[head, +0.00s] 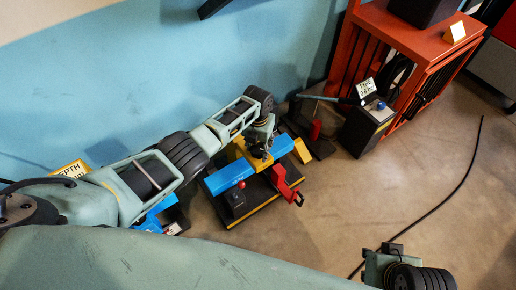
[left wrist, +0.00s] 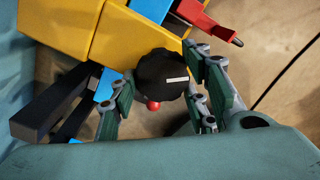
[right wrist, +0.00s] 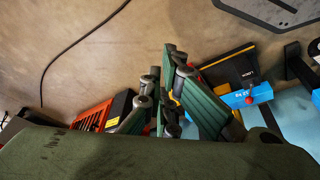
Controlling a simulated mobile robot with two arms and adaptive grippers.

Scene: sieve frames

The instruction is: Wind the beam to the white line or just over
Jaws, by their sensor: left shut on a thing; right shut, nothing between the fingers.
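A blue beam (head: 230,178) passes through a yellow housing (head: 240,150) on a dark base on the floor. In the left wrist view the yellow housing (left wrist: 125,35) has a round black knob (left wrist: 163,72) with a short white mark pointing right. My left gripper (left wrist: 165,95) has its fingers on either side of the knob, shut on it. In the head view my left gripper (head: 262,145) hides much of the knob. I cannot make out a white line on the beam. My right gripper (right wrist: 168,95) is shut and empty, away from the beam.
A red part (head: 287,186) juts from the near side of the base. A red ball (left wrist: 153,105) shows just below the knob. A red rack (head: 420,45) and a black box (head: 365,128) stand at the right. A black cable (head: 450,195) crosses open floor.

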